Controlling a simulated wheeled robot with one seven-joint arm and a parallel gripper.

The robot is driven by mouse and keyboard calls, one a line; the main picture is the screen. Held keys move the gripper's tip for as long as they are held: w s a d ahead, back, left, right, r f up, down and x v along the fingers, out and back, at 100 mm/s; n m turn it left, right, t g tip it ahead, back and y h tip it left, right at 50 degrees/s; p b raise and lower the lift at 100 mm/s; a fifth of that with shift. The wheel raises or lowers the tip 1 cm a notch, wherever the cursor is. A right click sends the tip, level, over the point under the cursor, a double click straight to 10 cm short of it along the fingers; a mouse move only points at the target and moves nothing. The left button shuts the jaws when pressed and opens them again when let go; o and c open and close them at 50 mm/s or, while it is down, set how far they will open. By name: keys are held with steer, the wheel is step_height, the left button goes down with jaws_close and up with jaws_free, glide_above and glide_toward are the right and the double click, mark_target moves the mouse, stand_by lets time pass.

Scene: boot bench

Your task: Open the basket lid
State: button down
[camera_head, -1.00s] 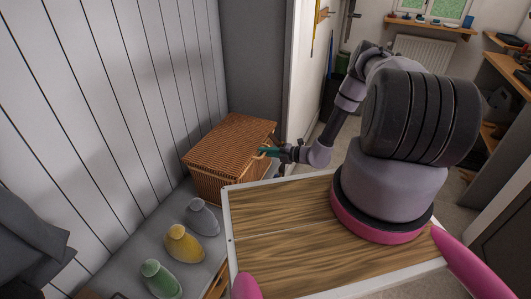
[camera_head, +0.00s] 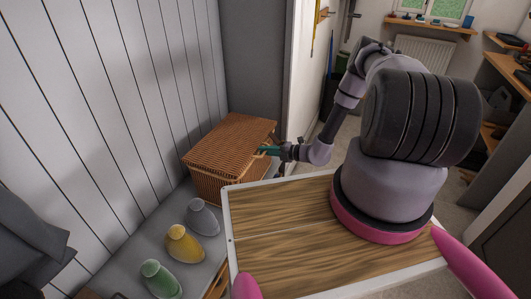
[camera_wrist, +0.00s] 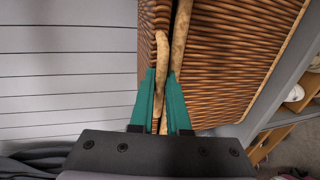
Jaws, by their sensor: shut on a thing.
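The brown wicker basket (camera_head: 210,188) stands at the far end of the grey bench. Its lid (camera_head: 230,138) lies flat on top and looks closed. My gripper (camera_head: 264,151), with green fingers, reaches the front edge of the lid from the right. In the wrist view, my gripper (camera_wrist: 161,76) is shut on a pale tan handle (camera_wrist: 162,50) at the lid's edge. The basket's woven side (camera_wrist: 225,60) fills the right of that view. The exact finger contact is partly hidden.
A panelled wall (camera_head: 110,90) runs behind and to the left. A wood-topped surface with a white edge (camera_head: 280,220) lies below my arm.

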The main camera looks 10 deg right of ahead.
steer(key=w+a+r+g+h, duration=0.1)
steer(key=w+a+r, duration=0.1)
steer(key=r, duration=0.7)
steer(key=w+a+r+g+h, duration=0.1)
steer(key=a+r, duration=0.3)
steer(key=r, duration=0.5)
steer(key=shift+w+a+r+g+h, duration=0.15)
steer(key=shift+w+a+g+h, duration=0.15)
steer(key=shift+w+h, duration=0.5)
steer(key=c, duration=0.9)
jaws_free()
